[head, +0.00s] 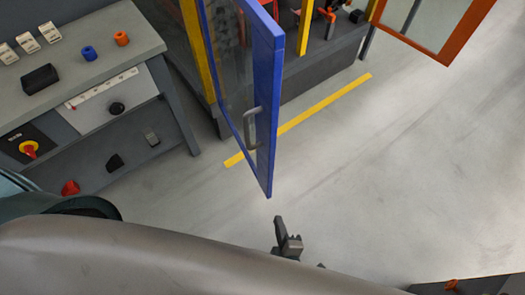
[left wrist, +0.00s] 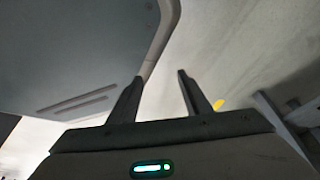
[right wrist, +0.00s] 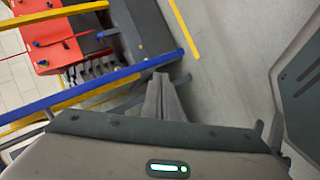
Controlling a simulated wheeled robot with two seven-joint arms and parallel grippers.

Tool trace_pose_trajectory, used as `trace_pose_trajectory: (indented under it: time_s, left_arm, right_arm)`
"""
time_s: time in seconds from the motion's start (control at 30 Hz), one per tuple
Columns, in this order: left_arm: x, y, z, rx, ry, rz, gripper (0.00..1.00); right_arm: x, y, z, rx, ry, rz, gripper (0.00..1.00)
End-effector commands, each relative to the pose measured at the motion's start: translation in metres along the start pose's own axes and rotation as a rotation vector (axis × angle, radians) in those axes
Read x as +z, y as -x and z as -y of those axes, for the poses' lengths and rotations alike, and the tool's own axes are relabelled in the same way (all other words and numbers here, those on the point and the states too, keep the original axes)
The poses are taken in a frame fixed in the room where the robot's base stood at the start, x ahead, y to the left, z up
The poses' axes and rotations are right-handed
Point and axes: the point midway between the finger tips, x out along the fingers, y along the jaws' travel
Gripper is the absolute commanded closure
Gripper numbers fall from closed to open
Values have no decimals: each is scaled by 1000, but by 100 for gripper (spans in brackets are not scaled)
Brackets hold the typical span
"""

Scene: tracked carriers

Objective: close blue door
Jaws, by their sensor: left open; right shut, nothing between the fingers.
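The blue door (head: 267,90) stands open in the head view, a blue frame with a clear pane and a grey handle (head: 249,128). Its lower corner points toward me. My right gripper (head: 279,222) is just below that corner in the picture, shut and empty. In the right wrist view the shut fingertips (right wrist: 160,77) lie close to a blue bar (right wrist: 100,88), which looks like the door's edge. I cannot tell whether they touch. My left gripper (left wrist: 161,75) shows in the left wrist view, open and empty; it is not seen in the head view.
A grey workbench (head: 90,60) with knobs and switches stands at the left. Yellow posts (head: 194,45) and a dark machine base (head: 325,65) are behind the door. An orange-framed panel (head: 430,25) stands open at the upper right.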

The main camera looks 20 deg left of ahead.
Motion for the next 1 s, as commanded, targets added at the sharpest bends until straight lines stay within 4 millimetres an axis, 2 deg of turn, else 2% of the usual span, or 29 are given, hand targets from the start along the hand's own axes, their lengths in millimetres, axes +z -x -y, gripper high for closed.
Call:
trace_pose_trajectory:
  time_s: [0.03,0.1,0.2,0.3,0.4,0.57,1.0]
  left_arm:
    - [-6,-5,-2,2,0,-18,56]
    - [-16,-8,-3,4,0,-42,56]
    - [-28,-10,-5,6,0,-71,56]
    - [-37,-12,-7,8,0,-95,56]
    - [-44,-13,-8,9,0,-111,56]
    - [-48,-12,-9,10,0,-120,56]
    - [-45,-11,-8,9,0,-113,56]
  right_arm:
    - [-26,8,-27,68,59,-39,100]
    - [-58,23,-65,164,140,-82,100]
    - [-96,50,-116,293,236,-120,100]
    - [-122,76,-155,398,302,-137,100]
    - [-136,95,-181,469,343,-142,100]
    - [-144,108,-197,513,366,-142,100]
    - [-145,106,-199,513,367,-142,100]
